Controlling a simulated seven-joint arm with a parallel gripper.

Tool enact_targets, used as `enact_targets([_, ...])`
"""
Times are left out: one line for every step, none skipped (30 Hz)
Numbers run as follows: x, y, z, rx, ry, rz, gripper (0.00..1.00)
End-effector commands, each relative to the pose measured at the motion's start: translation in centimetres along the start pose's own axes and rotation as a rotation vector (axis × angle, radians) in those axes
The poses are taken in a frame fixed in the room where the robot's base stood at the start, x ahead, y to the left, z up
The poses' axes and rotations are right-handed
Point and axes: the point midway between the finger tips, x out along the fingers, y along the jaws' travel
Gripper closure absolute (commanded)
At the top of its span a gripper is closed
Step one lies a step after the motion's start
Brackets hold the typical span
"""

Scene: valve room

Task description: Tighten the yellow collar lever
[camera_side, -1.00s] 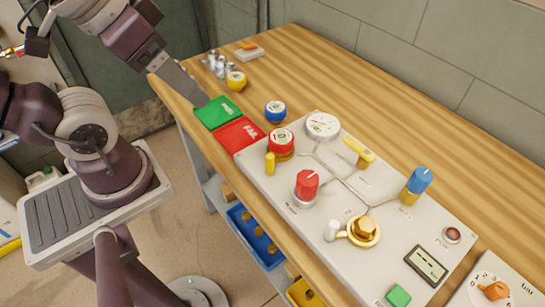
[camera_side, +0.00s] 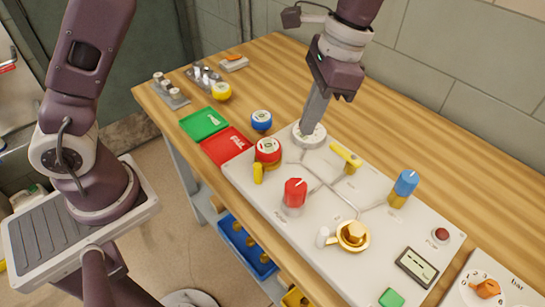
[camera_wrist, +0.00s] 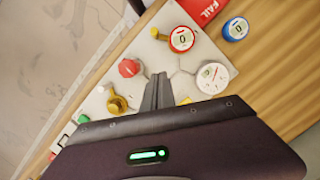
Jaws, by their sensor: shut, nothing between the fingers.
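A red-rimmed gauge (camera_side: 268,150) stands on the light panel with a short yellow lever (camera_side: 258,173) at its front left. In the wrist view the red gauge (camera_wrist: 182,39) shows with the yellow lever end (camera_wrist: 155,34) at its left. A second yellow handle (camera_side: 346,157) stands right of centre on the panel. My gripper (camera_side: 310,130) points down, its fingers together and empty. In the side view it covers part of the white gauge (camera_side: 298,137). In the wrist view the fingers (camera_wrist: 160,77) sit left of the white gauge (camera_wrist: 212,77), apart from the yellow lever.
The panel also holds a red knob (camera_side: 294,194), a brass knob (camera_side: 352,235) with a white-ended lever, and a blue handle (camera_side: 405,184). Red (camera_side: 227,144) and green (camera_side: 204,123) trays and a loose blue gauge (camera_side: 261,120) lie left. The back of the bench is largely clear.

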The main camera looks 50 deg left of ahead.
Motion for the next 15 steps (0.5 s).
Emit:
enact_targets([0.0, 0.0, 0.0, 0.0, 0.0, 0.0, 1.0])
enact_targets([0.0, 0.0, 0.0, 0.0, 0.001, 0.0, 1.0])
enact_targets([0.0, 0.0, 0.0, -0.001, 0.001, 0.0, 1.0])
enact_targets([0.0, 0.0, 0.0, -0.001, 0.001, 0.0, 1.0])
enact_targets([0.0, 0.0, 0.0, -0.001, 0.001, 0.0, 1.0])
enact_targets([0.0, 0.0, 0.0, -0.001, 0.002, 0.0, 1.0])
enact_targets([0.0, 0.0, 0.0, -0.002, 0.001, 0.0, 1.0])
enact_targets([0.1, 0.0, 0.0, -0.002, 0.001, 0.0, 1.0])
enact_targets([0.4, -0.1, 0.0, -0.002, 0.001, 0.0, 1.0])
enact_targets([0.7, -0.1, 0.0, -0.002, 0.0, 0.0, 1.0])
enact_targets([1.1, -0.1, 0.1, -0.002, -0.001, 0.0, 1.0])
enact_targets([1.7, 0.0, 0.1, -0.002, -0.001, 0.001, 1.0])
enact_targets([2.3, 0.0, 0.1, -0.002, -0.002, 0.001, 1.0])
enact_targets([2.9, 0.0, 0.1, -0.003, -0.002, 0.001, 1.0])
enact_targets([3.8, 0.0, 0.1, -0.003, -0.002, 0.001, 1.0])
